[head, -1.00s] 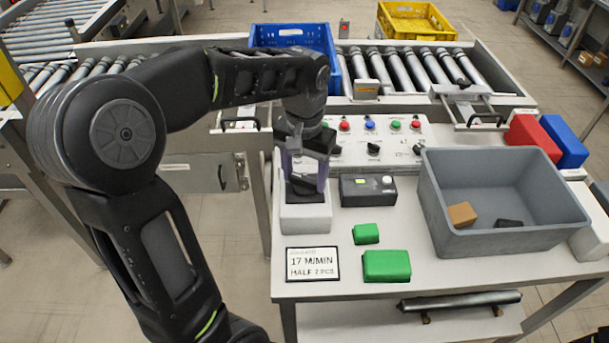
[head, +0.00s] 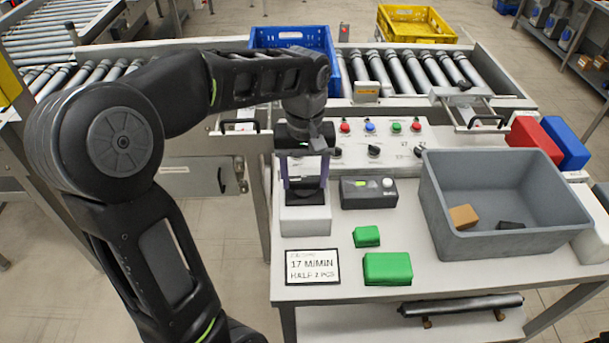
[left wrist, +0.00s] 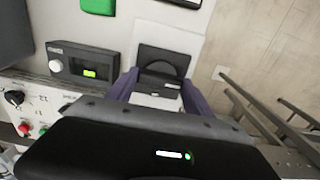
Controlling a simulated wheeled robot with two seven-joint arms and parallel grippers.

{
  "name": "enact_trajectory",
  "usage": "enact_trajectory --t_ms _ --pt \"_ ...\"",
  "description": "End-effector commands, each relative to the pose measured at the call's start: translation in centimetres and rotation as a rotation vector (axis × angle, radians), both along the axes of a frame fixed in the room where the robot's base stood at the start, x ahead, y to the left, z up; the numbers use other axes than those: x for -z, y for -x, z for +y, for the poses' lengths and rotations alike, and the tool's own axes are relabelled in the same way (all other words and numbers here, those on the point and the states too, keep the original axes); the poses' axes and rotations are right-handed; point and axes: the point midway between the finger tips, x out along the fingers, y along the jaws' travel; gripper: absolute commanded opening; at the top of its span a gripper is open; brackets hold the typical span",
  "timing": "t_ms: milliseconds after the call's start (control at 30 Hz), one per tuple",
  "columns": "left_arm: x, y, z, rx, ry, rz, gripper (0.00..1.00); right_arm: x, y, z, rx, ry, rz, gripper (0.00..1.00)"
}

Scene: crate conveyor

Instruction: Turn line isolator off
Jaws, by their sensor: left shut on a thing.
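The isolator is a white box (head: 305,221) with a black switch on top, at the left end of the bench. In the left wrist view its black plate and rounded handle (left wrist: 163,68) show between my purple fingers. My left gripper (head: 305,184) points down onto it and is shut on the black handle. The gripper hides most of the switch in the head view, and I cannot read its position. My right gripper is not in view.
A dark box with a green display (head: 368,192) stands just right of the isolator. A panel with knobs and coloured buttons (head: 385,130) lies behind. Green blocks (head: 387,268), a sign (head: 312,266) and a grey bin (head: 515,242) share the bench.

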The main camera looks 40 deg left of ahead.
Motion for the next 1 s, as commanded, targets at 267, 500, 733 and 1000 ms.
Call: enact_trajectory --t_ms 267,500,733,1000 --pt "-0.1 -0.1 0.1 0.001 -0.002 -0.004 0.67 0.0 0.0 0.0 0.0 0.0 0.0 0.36" --pt "0.0 0.0 0.0 0.001 -0.001 -0.002 0.82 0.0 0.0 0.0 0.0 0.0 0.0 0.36" --pt "-0.2 0.0 0.0 0.002 -0.001 -0.001 0.82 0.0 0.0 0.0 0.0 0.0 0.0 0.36" --pt "-3.1 -0.1 0.0 0.001 0.0 -0.005 0.82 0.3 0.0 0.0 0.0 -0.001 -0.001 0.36"
